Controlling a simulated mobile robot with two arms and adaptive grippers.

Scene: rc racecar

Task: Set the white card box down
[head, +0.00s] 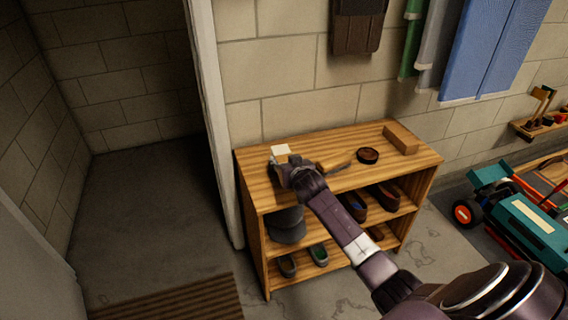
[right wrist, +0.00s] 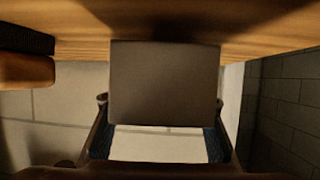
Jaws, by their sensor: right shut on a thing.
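The white card box (head: 281,150) is at the left end of the wooden shelf unit's top (head: 300,143), near the back wall. My right gripper (head: 281,161) is shut on it, with the arm reaching in from the lower right. In the right wrist view the box (right wrist: 164,85) shows a shaded grey-brown face between the two fingers. Its far edge lies against the wood in that picture; I cannot tell whether it touches or hovers just above. My left gripper is not in view.
A brush (head: 336,161), a round dark tin (head: 368,155) and a wooden block (head: 401,138) lie on the top, right of the box. Shoes (head: 388,194) and a dark cap (head: 286,225) fill the shelves below. A door frame (head: 212,110) stands close on the left.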

